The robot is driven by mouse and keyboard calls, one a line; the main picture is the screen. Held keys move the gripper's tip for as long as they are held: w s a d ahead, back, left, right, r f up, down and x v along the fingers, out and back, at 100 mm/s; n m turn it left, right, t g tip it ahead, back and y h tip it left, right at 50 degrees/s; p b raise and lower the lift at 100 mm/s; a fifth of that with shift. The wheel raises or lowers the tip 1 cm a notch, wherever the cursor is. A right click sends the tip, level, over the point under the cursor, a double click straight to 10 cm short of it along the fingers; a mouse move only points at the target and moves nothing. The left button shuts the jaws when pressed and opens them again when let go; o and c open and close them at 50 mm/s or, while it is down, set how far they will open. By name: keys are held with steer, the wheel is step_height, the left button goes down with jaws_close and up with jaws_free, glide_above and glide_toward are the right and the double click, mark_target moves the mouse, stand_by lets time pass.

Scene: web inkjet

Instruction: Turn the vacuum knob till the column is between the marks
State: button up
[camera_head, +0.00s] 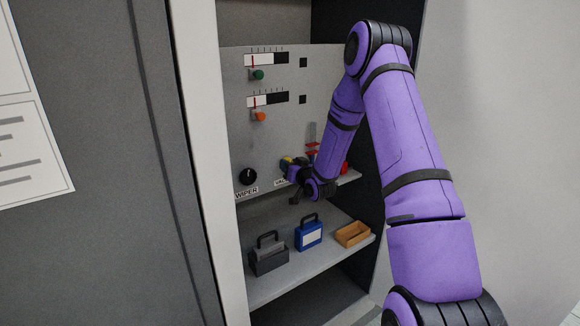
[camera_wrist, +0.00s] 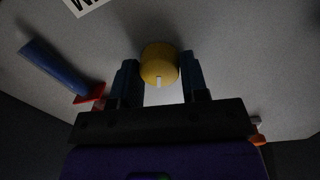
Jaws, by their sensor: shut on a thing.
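My gripper (camera_wrist: 160,74) is shut on the yellow vacuum knob (camera_wrist: 158,62), one finger on each side. The knob has a white pointer line facing the bottom of the wrist view. In the head view the knob (camera_head: 286,163) is partly behind my gripper (camera_head: 291,167), above a partly hidden label starting "VA". The gauge (camera_head: 312,131) stands up and right of it, with two red marks (camera_head: 312,148). In the wrist view a blue column (camera_wrist: 55,65) runs slanting to one red mark (camera_wrist: 92,95). Its level against both marks cannot be told.
A black knob (camera_head: 248,176) labelled WIPER is left on the panel. Green (camera_head: 258,75) and orange (camera_head: 261,117) knobs are above. The lower shelf holds a grey caddy (camera_head: 268,257), a blue case (camera_head: 309,233) and an orange tray (camera_head: 352,234). Cabinet walls bound both sides.

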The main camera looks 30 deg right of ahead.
steer(key=shift+m, duration=2.1)
steer(key=o, duration=0.9)
steer(key=s, duration=1.1)
steer(key=shift+r, duration=0.25)
steer(key=shift+w, duration=0.1)
